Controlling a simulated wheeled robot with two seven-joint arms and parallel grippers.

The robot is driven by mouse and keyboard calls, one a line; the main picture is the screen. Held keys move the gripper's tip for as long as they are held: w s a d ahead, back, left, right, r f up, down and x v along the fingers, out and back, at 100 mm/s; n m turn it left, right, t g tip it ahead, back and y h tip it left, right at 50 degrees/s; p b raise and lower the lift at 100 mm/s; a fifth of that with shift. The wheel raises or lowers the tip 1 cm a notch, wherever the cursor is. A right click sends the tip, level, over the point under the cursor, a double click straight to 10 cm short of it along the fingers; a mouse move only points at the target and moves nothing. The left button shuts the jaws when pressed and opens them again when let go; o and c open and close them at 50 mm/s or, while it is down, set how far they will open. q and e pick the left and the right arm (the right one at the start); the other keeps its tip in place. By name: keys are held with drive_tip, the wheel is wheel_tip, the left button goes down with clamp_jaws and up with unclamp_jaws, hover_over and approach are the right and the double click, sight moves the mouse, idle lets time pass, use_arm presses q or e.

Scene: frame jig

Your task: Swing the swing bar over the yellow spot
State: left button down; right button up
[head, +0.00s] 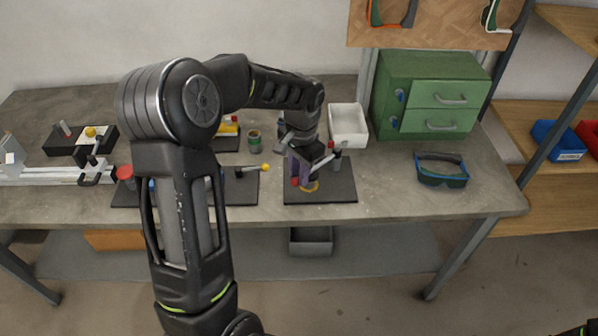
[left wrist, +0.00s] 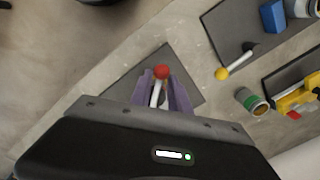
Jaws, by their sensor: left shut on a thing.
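The swing bar (head: 323,162) is a pale rod running from a dark post (head: 337,160) on the right of a black plate (head: 335,194). Its red ball end (head: 295,182) shows beyond my fingers, and also in the left wrist view (left wrist: 162,72). The yellow spot (head: 311,188) shows on the plate just below my left gripper, close to the right of the red ball in the head view. My left gripper (head: 303,178) points down, its purple fingers shut on the bar. The spot is hidden in the left wrist view.
To the left, another black plate (head: 243,188) carries a rod with a yellow ball (head: 265,167). Behind stand a can (head: 255,141) and a white bin (head: 348,125). A green cabinet (head: 430,95) and goggles (head: 442,170) are to the right. The table front between plate and goggles is clear.

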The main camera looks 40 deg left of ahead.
idle(0.5)
use_arm(q)
drive_tip(key=shift+w+a+m, duration=0.2)
drive_tip(key=shift+a+m, duration=0.3)
drive_tip(key=shift+a, duration=0.1)
drive_tip(key=c, duration=1.5)
unclamp_jaws()
drive_tip(key=shift+r, duration=0.2)
wheel_tip(320, 180, up, 8)
drive_tip(key=b, duration=0.1)
drive_tip(key=shift+d+f, duration=0.2)
drive_tip(key=shift+f, duration=0.05)
drive_tip(key=shift+s, duration=0.15)
